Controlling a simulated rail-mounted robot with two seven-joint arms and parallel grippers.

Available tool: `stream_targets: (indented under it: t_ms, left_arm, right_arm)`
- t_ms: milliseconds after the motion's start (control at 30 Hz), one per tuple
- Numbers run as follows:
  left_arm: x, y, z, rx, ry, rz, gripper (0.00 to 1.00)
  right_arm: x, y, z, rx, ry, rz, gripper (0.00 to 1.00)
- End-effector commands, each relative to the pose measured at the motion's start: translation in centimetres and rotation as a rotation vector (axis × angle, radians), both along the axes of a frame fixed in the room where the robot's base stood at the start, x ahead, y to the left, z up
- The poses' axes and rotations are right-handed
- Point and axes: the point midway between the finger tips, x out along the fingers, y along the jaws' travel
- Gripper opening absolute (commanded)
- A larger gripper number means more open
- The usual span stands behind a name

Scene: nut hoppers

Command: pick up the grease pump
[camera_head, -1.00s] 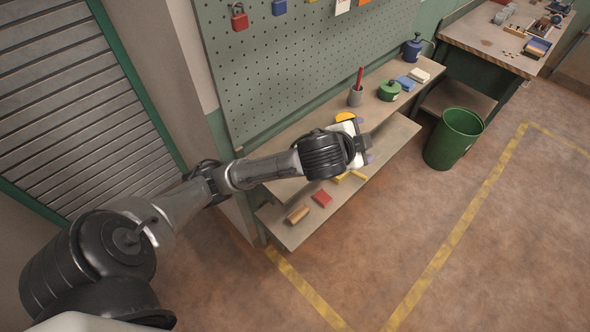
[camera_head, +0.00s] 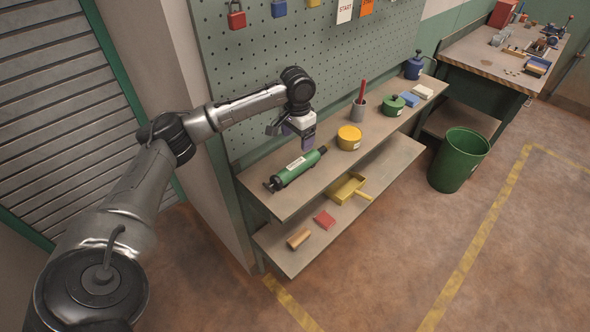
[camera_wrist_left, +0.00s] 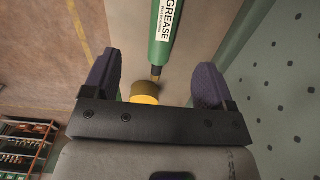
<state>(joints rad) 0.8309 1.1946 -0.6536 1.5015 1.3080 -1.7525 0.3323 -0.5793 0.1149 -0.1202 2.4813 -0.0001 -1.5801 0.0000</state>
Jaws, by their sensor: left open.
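The grease pump is a green cylinder (camera_head: 299,168) with a white label and dark ends. It lies on its side on the upper shelf (camera_head: 283,206), near the left end. In the left wrist view the pump (camera_wrist_left: 163,45) shows its "GREASE" label, with a thin nozzle pointing toward the gripper. My left gripper (camera_head: 296,131) is open and empty above the shelf, close to the pump's far end. Its two purple-padded fingers (camera_wrist_left: 156,83) show in the left wrist view, with the nozzle end between them in the picture. My right gripper is not in view.
A yellow tin (camera_head: 349,138) stands just right of the pump. A grey cup (camera_head: 358,111) and a green pot (camera_head: 393,105) stand farther along. The pegboard (camera_head: 300,60) rises behind the shelf. A yellow dustpan (camera_head: 347,187) lies on the lower shelf.

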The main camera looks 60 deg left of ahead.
Motion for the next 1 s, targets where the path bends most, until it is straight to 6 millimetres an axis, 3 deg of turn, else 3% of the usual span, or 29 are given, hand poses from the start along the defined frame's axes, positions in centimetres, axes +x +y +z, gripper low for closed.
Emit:
stream_targets:
  t_ms: [167,500,867,1000]
  left_arm:
    - [-0.1,0.0,-1.5,0.005,0.010,0.057,0.78]
    - [-0.1,0.1,-7.0,0.006,0.009,0.058,0.78]
    - [-0.2,0.2,-9.2,0.007,0.008,0.057,0.78]
    - [-0.3,0.6,-11.1,0.008,0.008,0.057,0.78]
  right_arm:
    - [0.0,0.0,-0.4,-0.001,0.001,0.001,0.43]
    - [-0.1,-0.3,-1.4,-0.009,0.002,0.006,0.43]
    - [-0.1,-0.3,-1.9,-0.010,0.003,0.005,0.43]
    - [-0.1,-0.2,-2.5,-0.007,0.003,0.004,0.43]
